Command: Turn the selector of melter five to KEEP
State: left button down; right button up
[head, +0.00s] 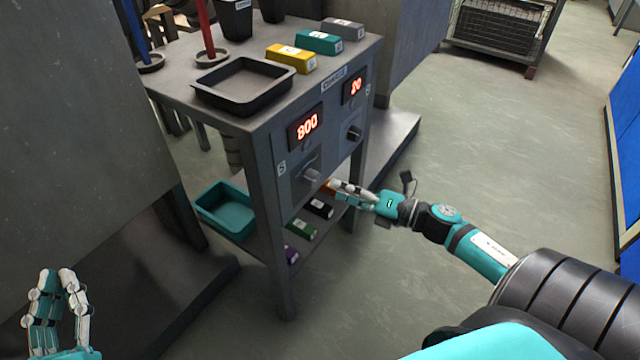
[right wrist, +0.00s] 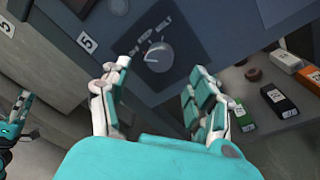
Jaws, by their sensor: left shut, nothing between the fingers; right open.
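The panel of melter five carries a small "5" label (head: 282,168), a lit display reading 800 (head: 309,125) and a grey round selector (head: 311,177). My left gripper (head: 58,275) is shut and empty, low at the left, away from the cart.
A second knob (head: 354,132) sits under a display reading 20 (head: 354,86). A black tray (head: 215,98) and yellow, teal and grey blocks lie on top. The lower shelf holds a teal bin (head: 205,207) and several small boxes. Floor to the right is clear.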

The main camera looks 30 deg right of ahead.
aim_at(317, 180)
pick_arm(q)
jog(key=r+t, duration=0.1)
jog(key=s+r, duration=0.1)
jog(key=s+r+t+h, duration=0.1)
jog(key=r, duration=0.1)
jog(key=shift+t+b, duration=0.3)
jog(key=shift+b, duration=0.1)
pick_arm(e)
jog(key=x, duration=0.6)
jog(key=shift+c, duration=0.3)
pick_arm(q)
jog(key=shift+w+f, duration=0.1)
jog(key=shift+w, duration=0.05)
pick_arm(e)
jog(key=c, duration=1.1)
